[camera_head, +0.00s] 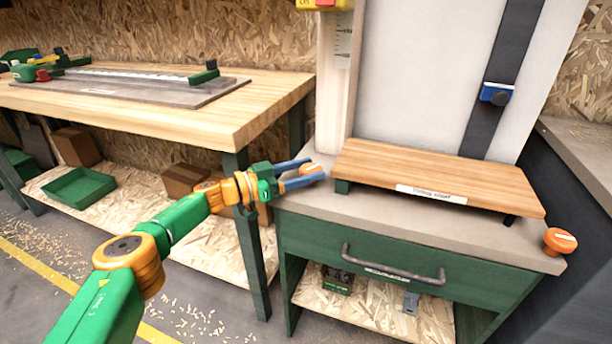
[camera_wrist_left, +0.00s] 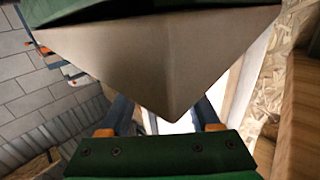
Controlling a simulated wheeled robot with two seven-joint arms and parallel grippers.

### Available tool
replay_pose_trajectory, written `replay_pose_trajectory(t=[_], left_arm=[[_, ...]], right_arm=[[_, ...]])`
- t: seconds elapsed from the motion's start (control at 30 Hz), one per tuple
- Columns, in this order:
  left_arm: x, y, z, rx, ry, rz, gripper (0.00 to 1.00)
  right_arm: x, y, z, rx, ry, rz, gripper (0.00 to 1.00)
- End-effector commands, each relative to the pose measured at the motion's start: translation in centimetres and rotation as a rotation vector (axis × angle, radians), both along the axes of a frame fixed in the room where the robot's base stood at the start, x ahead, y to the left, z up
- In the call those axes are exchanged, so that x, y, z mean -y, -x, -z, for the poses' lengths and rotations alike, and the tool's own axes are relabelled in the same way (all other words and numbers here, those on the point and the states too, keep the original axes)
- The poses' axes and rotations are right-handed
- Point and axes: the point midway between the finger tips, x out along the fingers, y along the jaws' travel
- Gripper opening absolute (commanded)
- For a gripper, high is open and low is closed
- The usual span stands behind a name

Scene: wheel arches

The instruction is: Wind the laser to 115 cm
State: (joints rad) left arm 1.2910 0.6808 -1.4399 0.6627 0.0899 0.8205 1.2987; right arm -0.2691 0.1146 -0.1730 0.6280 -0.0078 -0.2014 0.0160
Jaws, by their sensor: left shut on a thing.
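My left gripper (camera_head: 308,172) reaches in from the left, with its blue fingers shut around an orange knob (camera_head: 311,168) at the left end of the green cabinet's grey top. In the left wrist view the fingers (camera_wrist_left: 165,115) run behind a large grey-brown corner, which hides their tips and the knob. A yellow block (camera_head: 322,4) with a red part and a partly cut-off "cm" label is at the top edge. Below it a scale (camera_head: 343,42) runs down the pale post; its numbers are too small to read. I cannot tell which part is the laser. My right gripper is out of view.
A wooden board (camera_head: 440,177) with a label stands on the cabinet top. A blue slider (camera_head: 496,93) sits on a dark rail. Another orange knob (camera_head: 560,241) is at the cabinet's right corner. A drawer handle (camera_head: 393,268) sticks out in front. A wooden workbench (camera_head: 210,118) stands left.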

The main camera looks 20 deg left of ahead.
Motion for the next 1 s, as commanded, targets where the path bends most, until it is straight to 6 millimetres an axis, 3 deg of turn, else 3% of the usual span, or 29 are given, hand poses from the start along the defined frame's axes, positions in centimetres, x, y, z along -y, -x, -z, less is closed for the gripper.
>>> replay_pose_trajectory(t=[0.33,0.37,0.4,0.73,1.0], left_arm=[[0.0,0.0,-0.3,0.002,0.005,0.000,0.08],[0.0,0.0,-0.3,0.003,0.006,0.000,0.66],[0.0,-0.1,-0.2,0.003,0.004,0.000,0.76],[-0.4,0.3,-0.2,-0.001,0.002,0.000,0.76],[-4.2,4.1,-0.2,-0.001,0.002,-0.001,0.76]], right_arm=[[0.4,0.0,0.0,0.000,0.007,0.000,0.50],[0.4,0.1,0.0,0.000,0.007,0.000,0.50],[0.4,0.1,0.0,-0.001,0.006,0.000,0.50],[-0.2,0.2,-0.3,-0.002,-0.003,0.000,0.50],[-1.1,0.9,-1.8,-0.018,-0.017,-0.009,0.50]])
